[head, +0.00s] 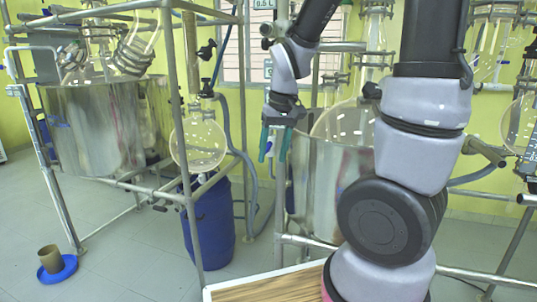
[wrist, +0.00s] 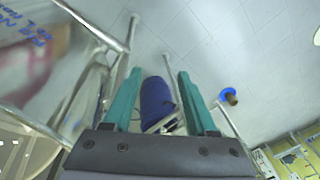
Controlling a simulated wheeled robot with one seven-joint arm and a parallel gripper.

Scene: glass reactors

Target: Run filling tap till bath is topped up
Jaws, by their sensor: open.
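A large shiny steel bath (head: 335,175) stands in a metal frame at the middle of the head view, partly hidden behind my arm, with a round glass flask (head: 340,122) above it. A second steel bath (head: 90,128) stands at the left. The water level in either bath cannot be seen. I cannot pick out a filling tap for certain. My gripper (head: 275,143) points down beside the left rim of the middle bath. Its two teal fingers are apart and hold nothing. In the wrist view, the fingers (wrist: 159,78) are spread, with a blue barrel in the gap far below.
The blue barrel (head: 209,222) stands on the floor between the frames, under a round glass flask (head: 198,143). A blue dish with a brown cup (head: 50,260) is on the floor at left. Metal frame posts stand close to my gripper. A wooden-topped surface (head: 265,288) is in front.

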